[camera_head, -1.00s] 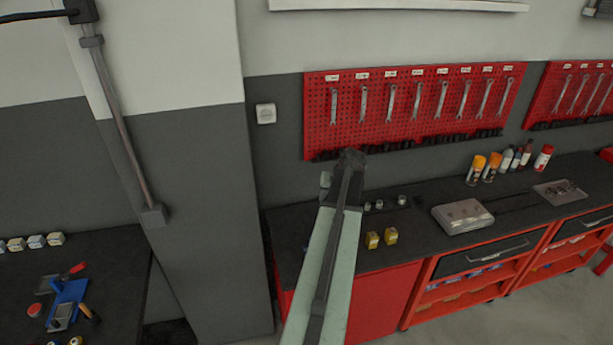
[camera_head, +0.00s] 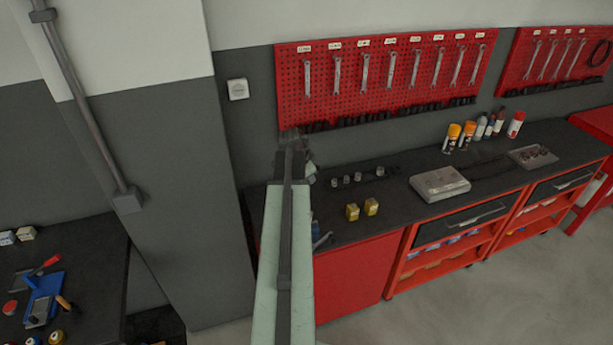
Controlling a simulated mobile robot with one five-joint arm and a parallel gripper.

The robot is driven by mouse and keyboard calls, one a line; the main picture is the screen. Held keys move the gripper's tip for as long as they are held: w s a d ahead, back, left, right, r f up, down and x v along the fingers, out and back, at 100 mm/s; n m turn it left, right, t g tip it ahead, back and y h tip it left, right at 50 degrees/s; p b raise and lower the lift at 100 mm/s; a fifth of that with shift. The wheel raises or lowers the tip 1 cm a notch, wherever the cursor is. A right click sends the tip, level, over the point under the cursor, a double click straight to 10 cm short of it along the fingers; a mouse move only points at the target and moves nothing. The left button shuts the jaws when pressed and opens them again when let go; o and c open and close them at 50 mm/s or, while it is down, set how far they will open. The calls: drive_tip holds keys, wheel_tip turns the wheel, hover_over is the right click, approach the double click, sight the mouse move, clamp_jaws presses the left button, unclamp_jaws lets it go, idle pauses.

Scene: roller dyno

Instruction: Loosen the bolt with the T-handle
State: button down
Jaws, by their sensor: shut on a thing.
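My arm (camera_head: 288,255) reaches up from the bottom centre of the head view, and its dark far end (camera_head: 291,150) lies in front of the bench and the lower left of the red tool board. I cannot make out my gripper or its fingertips; they are hidden behind or beyond the arm. I cannot pick out the T-handle or the bolt in this view.
A red tool board (camera_head: 390,105) with several wrenches hangs above a dark workbench (camera_head: 385,210). The bench carries a grey box (camera_head: 440,183), yellow boxes (camera_head: 371,206) and spray cans (camera_head: 453,133). A grey pillar (camera_head: 175,190) stands left. Floor shows at lower right.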

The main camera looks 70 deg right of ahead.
drive_tip(key=shift+s+a+f+m+g+y+b, duration=0.15)
drive_tip(key=shift+f+m+g+b, duration=0.35)
drive_tip(key=shift+m, duration=0.55)
drive_tip(key=shift+s+f+m+g+y+b, duration=0.3)
drive_tip(key=shift+f+m+b, duration=0.3)
drive_tip(key=shift+m, duration=0.4)
drive_tip(key=shift+s+a+f+m+g+y+b, duration=0.15)
drive_tip(key=shift+f+m+g+b, duration=0.4)
drive_tip(key=shift+m, duration=0.5)
drive_tip(key=shift+f+b, duration=0.9)
drive_tip(key=shift+f, duration=0.15)
drive_tip(key=shift+w+d+n+t+h, duration=0.15)
drive_tip(key=shift+n+t, duration=0.2)
drive_tip(key=shift+n, duration=0.4)
drive_tip(key=shift+w+d+n+t+h, duration=0.15)
drive_tip(key=shift+n+t, duration=0.15)
drive_tip(key=shift+n, duration=0.95)
